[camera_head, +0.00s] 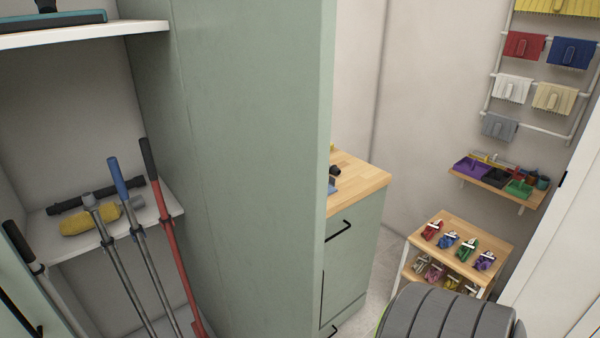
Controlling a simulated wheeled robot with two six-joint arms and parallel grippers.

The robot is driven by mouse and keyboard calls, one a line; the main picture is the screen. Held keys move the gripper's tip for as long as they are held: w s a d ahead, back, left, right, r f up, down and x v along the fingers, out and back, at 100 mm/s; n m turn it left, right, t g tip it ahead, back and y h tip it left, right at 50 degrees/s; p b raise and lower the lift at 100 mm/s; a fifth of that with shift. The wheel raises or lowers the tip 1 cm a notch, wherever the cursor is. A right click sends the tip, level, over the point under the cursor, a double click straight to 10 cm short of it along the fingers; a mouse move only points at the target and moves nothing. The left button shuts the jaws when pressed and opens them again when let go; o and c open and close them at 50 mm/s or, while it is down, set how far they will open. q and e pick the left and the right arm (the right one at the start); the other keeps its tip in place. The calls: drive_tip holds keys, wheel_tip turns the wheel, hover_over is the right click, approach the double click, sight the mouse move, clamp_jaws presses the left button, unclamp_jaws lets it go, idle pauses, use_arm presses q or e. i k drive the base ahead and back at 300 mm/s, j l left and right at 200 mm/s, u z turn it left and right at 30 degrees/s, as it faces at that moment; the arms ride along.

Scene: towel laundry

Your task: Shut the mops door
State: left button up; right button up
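The mops cabinet stands open at the left of the head view, with long-handled mops and brushes inside. A red-handled tool (170,230) and a blue-handled tool (130,215) lean against its lower shelf (75,243). Another green panel with a black handle (20,312) shows at the lower left corner, mostly cut off. Neither gripper is in view.
A wood-topped green cabinet (350,250) stands behind the tall panel. A small wooden rack (480,232) holds coloured clips. Coloured cloths hang on a wall rack (487,90). A grey ribbed rounded shape (450,315) fills the lower right; I cannot tell whether it is mine.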

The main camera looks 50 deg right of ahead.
sight(258, 75)
drive_tip(key=k+l, duration=0.1)
drive_tip(key=l, duration=1.15)
drive_tip(key=k+l, duration=0.15)
drive_tip(key=l, duration=0.45)
